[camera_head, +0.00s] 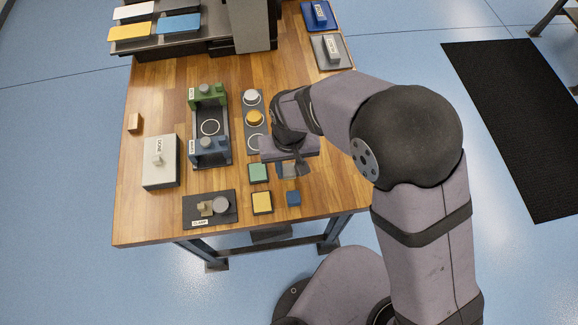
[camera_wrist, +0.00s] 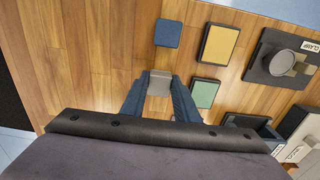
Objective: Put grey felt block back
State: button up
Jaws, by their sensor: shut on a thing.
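The grey felt block (camera_wrist: 159,84) is between the fingertips of my gripper (camera_wrist: 158,88) in the wrist view, its near part hidden by the fingers. In the head view my gripper (camera_head: 289,170) is right of the green square (camera_head: 258,173) and just behind the blue block (camera_head: 293,198). The block there is mostly covered by the gripper, and I cannot tell whether it touches the table. The yellow square (camera_head: 262,203) lies left of the blue block. In the wrist view the blue block (camera_wrist: 168,33), yellow square (camera_wrist: 218,44) and green square (camera_wrist: 204,93) are apart from the grey block.
A dark clamp plate (camera_head: 228,208) with a grey disc stands at the front. A press (camera_head: 210,152) and a dark strip with round pieces (camera_head: 253,136) are left of my gripper. A white box (camera_head: 160,174) stands further left. Bare wood (camera_head: 337,192) is free to the right.

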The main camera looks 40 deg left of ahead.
aim_at(289, 171)
jog(key=o, duration=0.9)
notch_tip(289, 171, up, 12)
jog(key=b, duration=0.2)
jog(key=w+d+f+m, duration=0.15)
jog(key=w+d, duration=0.25)
jog(key=d, duration=0.6)
jog(key=w+d+m, duration=0.3)
jog(key=w+d, duration=0.2)
jog(key=d, duration=0.5)
jog(key=s+d+f+m, duration=0.1)
jog(key=s+d, duration=0.1)
jog(key=d, duration=0.3)
jog(key=s+d+f+m, duration=0.1)
jog(key=s+d+m, duration=0.1)
jog(key=d, duration=0.4)
jog(key=s+d+f+m, duration=0.1)
jog(key=s+d+f, duration=0.1)
jog(key=d, duration=0.4)
jog(key=shift+s+d+m, duration=0.1)
jog(key=shift+m, duration=0.15)
